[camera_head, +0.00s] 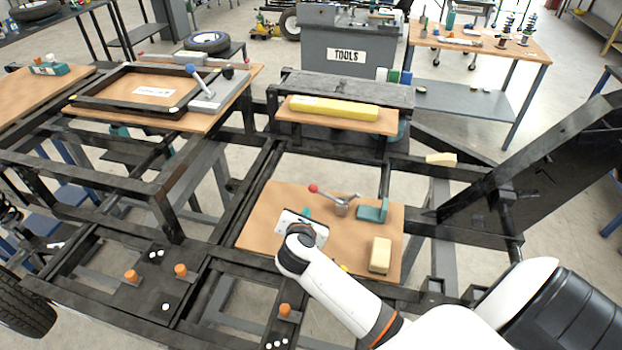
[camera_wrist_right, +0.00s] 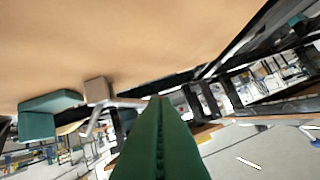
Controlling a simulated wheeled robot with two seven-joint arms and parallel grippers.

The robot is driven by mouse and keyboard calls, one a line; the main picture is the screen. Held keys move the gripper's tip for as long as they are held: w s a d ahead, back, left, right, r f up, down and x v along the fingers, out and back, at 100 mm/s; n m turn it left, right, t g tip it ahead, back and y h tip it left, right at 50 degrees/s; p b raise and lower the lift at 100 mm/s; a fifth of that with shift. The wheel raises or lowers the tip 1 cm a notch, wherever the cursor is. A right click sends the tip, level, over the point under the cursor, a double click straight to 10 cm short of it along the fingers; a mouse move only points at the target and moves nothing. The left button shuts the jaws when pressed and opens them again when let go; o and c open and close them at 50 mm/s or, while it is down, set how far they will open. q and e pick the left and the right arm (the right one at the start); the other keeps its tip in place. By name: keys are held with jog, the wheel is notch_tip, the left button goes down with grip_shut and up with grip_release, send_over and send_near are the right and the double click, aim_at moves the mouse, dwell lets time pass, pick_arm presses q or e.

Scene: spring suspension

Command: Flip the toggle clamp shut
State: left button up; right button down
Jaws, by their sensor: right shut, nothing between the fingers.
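A toggle clamp (camera_head: 342,207) with a silver lever and a red knob (camera_head: 313,188) sits on the near brown board. Its lever lies low, slanting out to the left with the knob end raised. My right gripper (camera_head: 307,213) is shut and empty, its fingertips just left of and nearer than the clamp, mostly hidden by my wrist. In the right wrist view the view is upside down; the green shut fingers (camera_wrist_right: 160,108) point toward the clamp's lever (camera_wrist_right: 96,122) and block (camera_wrist_right: 97,90), apart from them. My left gripper is out of view.
A teal block (camera_head: 373,211) stands right of the clamp and a cream block (camera_head: 380,255) nearer. A second clamp with a blue knob (camera_head: 189,69) sits on the far left board. Black frame bars (camera_head: 245,190) border the board (camera_head: 270,195).

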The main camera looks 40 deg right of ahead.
jog(key=shift+w+d+r, duration=0.1)
jog(key=shift+w, duration=0.1)
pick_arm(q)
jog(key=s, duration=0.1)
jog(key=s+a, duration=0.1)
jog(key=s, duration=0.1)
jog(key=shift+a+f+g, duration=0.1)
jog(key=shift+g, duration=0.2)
pick_arm(e)
jog(key=shift+s+r, duration=0.1)
jog(key=shift+s, duration=0.1)
